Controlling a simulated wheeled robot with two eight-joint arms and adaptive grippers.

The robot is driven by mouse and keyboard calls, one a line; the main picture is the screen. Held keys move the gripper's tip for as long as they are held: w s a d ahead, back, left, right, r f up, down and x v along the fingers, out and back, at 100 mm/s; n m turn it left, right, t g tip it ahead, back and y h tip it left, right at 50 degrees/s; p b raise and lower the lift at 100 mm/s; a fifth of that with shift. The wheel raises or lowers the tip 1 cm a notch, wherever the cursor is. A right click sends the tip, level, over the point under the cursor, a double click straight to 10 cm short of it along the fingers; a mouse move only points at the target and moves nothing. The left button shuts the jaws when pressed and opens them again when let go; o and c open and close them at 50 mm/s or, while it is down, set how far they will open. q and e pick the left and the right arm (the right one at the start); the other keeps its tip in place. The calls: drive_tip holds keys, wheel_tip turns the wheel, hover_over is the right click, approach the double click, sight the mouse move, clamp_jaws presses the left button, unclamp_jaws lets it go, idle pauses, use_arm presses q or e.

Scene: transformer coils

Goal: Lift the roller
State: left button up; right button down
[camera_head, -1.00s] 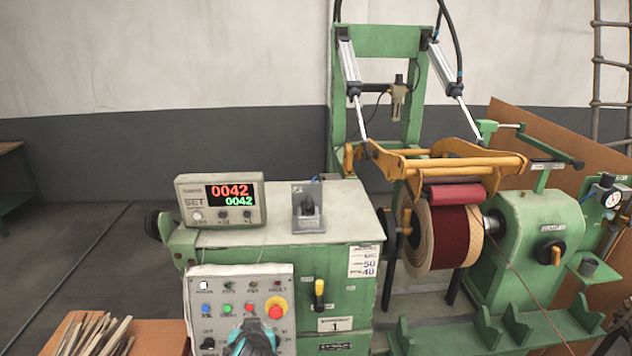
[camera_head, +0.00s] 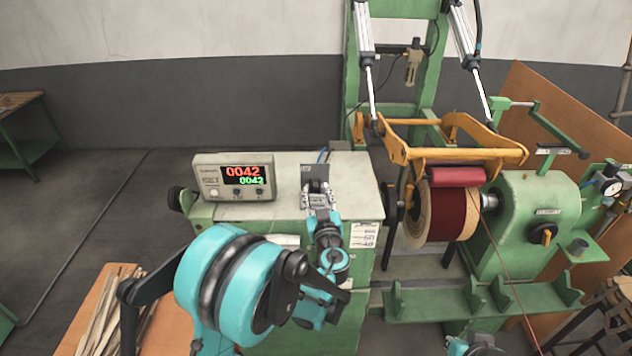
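The dark red roller (camera_head: 458,177) hangs in the yellow frame (camera_head: 450,155) at the right. It rests low against the top of the winding coil (camera_head: 445,215); I see no gap between them. A grey upright plate (camera_head: 314,173), which bore a dark lever switch earlier, stands on the machine's top. My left gripper (camera_head: 318,187) is right in front of this plate, its silver fingers apart. It hides the switch, so I cannot tell whether they touch it. Only a small part of my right arm shows at the bottom edge; its fingers do not show.
The counter box (camera_head: 233,177) reading 0042 stands left of my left gripper. My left arm covers most of the button panel. Two cylinders (camera_head: 364,40) reach down to the yellow frame.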

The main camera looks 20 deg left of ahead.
sight(315, 185)
use_arm(q)
drive_tip(key=x, duration=0.3)
drive_tip(key=shift+w+a, duration=0.2)
drive_tip(key=shift+w, duration=0.3)
clamp_jaws()
